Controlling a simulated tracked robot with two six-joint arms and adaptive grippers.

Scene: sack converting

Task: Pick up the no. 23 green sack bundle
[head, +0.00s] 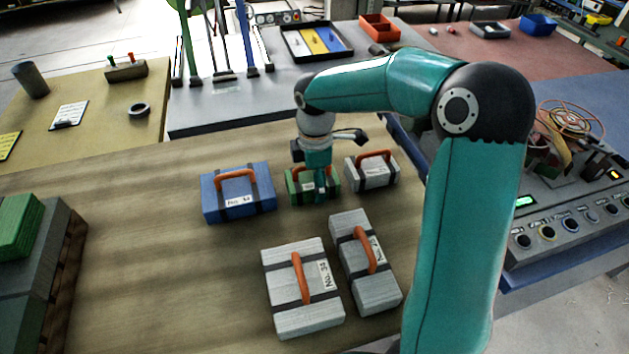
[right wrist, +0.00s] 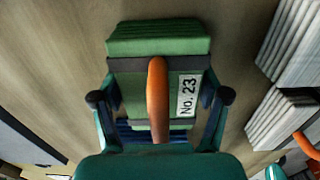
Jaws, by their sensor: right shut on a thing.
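The no. 23 green sack bundle (head: 296,188) is on the tan table in the head view, partly hidden by my right gripper (head: 319,192). In the right wrist view the green bundle (right wrist: 158,47) has a dark band, an orange handle and a white label reading No. 23. The fingers of my right gripper (right wrist: 160,98) are on either side of the bundle and shut on it. I cannot tell whether it is clear of the table. My left gripper is not in view.
A blue bundle (head: 236,206) stands left of the green one, and a grey bundle (head: 381,183) stands close on its right. Two more grey bundles (head: 292,262) (head: 351,235) lie nearer. A pallet stack (head: 40,270) stands at far left. The table's left middle (head: 140,240) is clear.

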